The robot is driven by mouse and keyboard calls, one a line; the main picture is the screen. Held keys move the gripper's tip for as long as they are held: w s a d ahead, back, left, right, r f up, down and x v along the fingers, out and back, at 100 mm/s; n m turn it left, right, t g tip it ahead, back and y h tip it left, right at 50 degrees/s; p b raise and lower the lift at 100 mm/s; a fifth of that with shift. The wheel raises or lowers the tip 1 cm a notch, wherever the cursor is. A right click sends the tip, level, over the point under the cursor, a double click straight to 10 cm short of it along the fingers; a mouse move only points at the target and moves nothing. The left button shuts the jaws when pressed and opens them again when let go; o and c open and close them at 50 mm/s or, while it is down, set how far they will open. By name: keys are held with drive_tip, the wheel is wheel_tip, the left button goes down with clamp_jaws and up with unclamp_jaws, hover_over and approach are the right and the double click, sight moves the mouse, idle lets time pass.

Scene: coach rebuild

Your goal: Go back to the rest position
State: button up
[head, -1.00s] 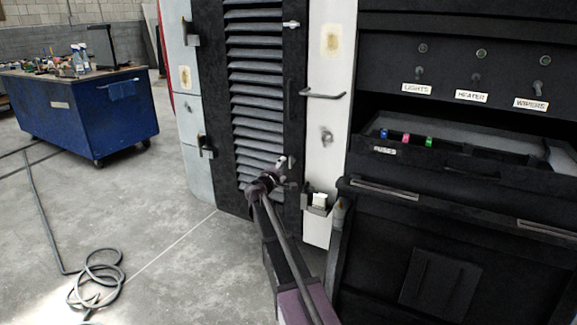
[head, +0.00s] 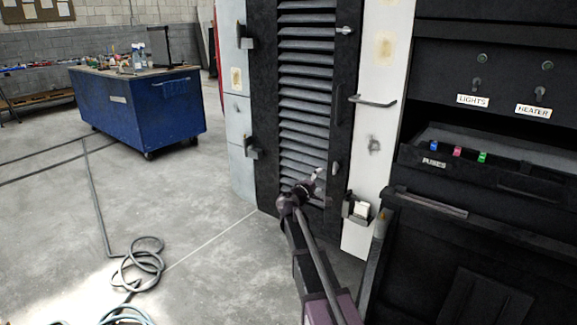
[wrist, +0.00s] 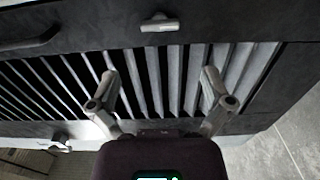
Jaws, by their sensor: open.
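My gripper (wrist: 160,98) is open and empty in the wrist view, its two fingers apart in front of the slats of a louvred panel (wrist: 150,75). In the head view my gripper (head: 318,180) is at the end of my arm, in front of the lower part of the same louvred panel (head: 303,85). I cannot tell whether the fingertips touch the panel.
A dark console with a fuse tray (head: 500,165) stands at the right. A small holder (head: 357,208) is on the white post. A blue workbench (head: 140,110) stands at the back left. A coiled hose (head: 140,262) lies on otherwise open floor.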

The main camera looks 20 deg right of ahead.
drive_tip(key=s+a+f+m+g+y, duration=0.35)
drive_tip(key=s+f, duration=0.35)
drive_tip(key=s, duration=0.3)
drive_tip(key=s+a+f+m+g+y, duration=0.2)
drive_tip(key=s+f+m+g+y, duration=0.15)
drive_tip(key=s+f, duration=0.45)
drive_tip(key=s+a+f+g+y, duration=0.2)
drive_tip(key=s+a+y, duration=0.2)
drive_tip(key=s+a, duration=0.35)
drive_tip(key=s+a+f+g+y, duration=0.25)
drive_tip(key=s+a, duration=0.35)
drive_tip(key=s, duration=0.3)
wheel_tip(320, 180, up, 33)
drive_tip(key=p, duration=3.2)
drive_tip(key=shift+w+d+y, duration=0.15)
drive_tip(key=shift+d+y, duration=0.05)
drive_tip(key=shift+y, duration=0.15)
drive_tip(key=shift+t, duration=0.25)
